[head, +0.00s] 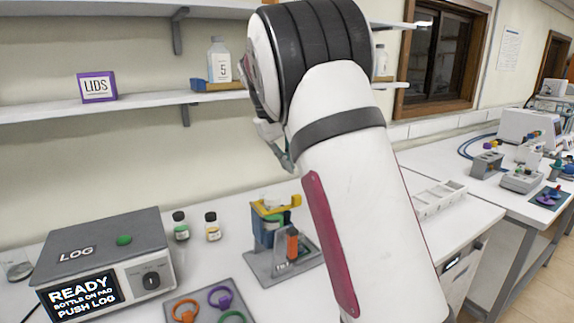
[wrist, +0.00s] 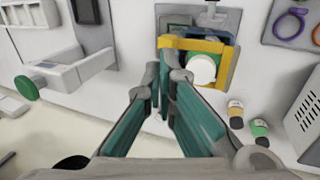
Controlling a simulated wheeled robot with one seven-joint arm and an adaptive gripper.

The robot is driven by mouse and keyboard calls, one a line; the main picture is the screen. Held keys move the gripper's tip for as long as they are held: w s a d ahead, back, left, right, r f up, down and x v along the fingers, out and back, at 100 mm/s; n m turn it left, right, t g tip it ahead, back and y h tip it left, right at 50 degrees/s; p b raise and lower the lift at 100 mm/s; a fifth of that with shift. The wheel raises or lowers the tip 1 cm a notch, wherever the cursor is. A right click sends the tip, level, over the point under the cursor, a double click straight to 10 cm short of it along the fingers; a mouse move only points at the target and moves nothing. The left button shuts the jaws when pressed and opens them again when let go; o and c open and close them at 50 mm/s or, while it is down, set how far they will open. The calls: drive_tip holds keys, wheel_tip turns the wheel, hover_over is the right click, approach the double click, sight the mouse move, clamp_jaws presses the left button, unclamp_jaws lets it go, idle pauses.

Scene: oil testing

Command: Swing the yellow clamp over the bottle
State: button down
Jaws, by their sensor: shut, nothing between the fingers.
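The yellow clamp (head: 277,208) sits on top of a blue-grey stand on a grey base in the head view. In the wrist view the clamp (wrist: 195,45) is a bar along one side of a round white top (wrist: 202,70), probably the bottle's cap. The white top also shows at the clamp in the head view; the bottle's body is mostly hidden. My gripper (wrist: 165,74) is shut and empty, its fingertips beside the clamp's left end in the wrist view. I cannot tell whether they touch it. My arm hides much of the gripper in the head view.
The LOG box (head: 105,262) is at left, with a ring tray (head: 205,300) in front. White bench shows between them.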

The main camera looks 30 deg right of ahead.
wheel_tip(320, 180, up, 11)
drive_tip(key=b, duration=0.2)
drive_tip(key=shift+f, duration=0.15)
idle(0.5)
drive_tip(key=s+a+f+t+y, duration=0.1)
drive_tip(key=s+a+t, duration=0.1)
drive_tip(key=s+a, duration=0.45)
drive_tip(key=s+a+t+y, duration=0.1)
drive_tip(key=s+a+y, duration=0.15)
drive_tip(key=s, duration=0.75)
drive_tip(key=s+a+f+t, duration=0.1)
drive_tip(key=s+a+f, duration=0.3)
drive_tip(key=s+f, duration=0.2)
drive_tip(key=s+a+f+t, duration=0.1)
drive_tip(key=s+a+f, duration=0.3)
drive_tip(key=s, duration=0.5)
wheel_tip(320, 180, down, 2)
drive_tip(key=shift+s+a+f, duration=0.1)
drive_tip(key=shift+s+a, duration=0.1)
drive_tip(key=shift+a, duration=0.15)
